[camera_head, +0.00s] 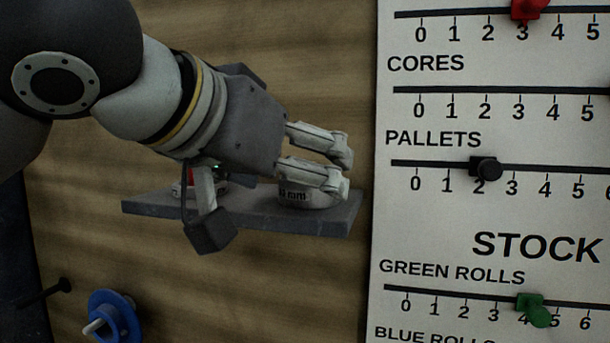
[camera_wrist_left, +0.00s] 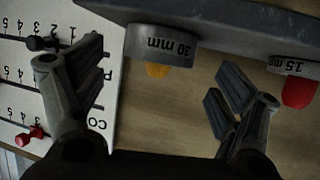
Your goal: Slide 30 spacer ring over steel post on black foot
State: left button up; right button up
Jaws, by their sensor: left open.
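A pale grey round piece marked "30 mm" (camera_head: 296,196) sits on a grey shelf (camera_head: 240,212). The 30 mm piece also shows in the left wrist view (camera_wrist_left: 162,46), where the picture is upside down and a yellow part sticks out of its top. My left gripper (camera_head: 341,168) is at the shelf's right end, partly covering the piece. In the left wrist view its fingers (camera_wrist_left: 158,84) are spread to either side of the yellow part, with nothing held between them. I cannot tell whether they touch the piece. The steel post and black foot are not visible. My right gripper is not visible.
A piece marked "15 mm" (camera_wrist_left: 292,67) with a red top (camera_wrist_left: 299,92) stands farther along the shelf. A white stock board (camera_head: 480,210) with sliding markers is right of the shelf. A blue round item (camera_head: 112,315) hangs at lower left near a dark peg (camera_head: 62,286).

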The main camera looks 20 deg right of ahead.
pick_arm(q)
jog(key=shift+p+x, duration=0.3)
jog(key=shift+x, duration=0.9)
jog(key=shift+w+d, duration=0.2)
jog(key=shift+d, duration=0.1)
jog(key=shift+s+a, duration=0.1)
jog(key=shift+c, duration=0.6)
jog(key=c, duration=1.2)
jog(key=shift+c, duration=0.5)
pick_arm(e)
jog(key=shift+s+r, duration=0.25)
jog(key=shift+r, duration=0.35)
pick_arm(q)
jog(key=shift+r, duration=0.1)
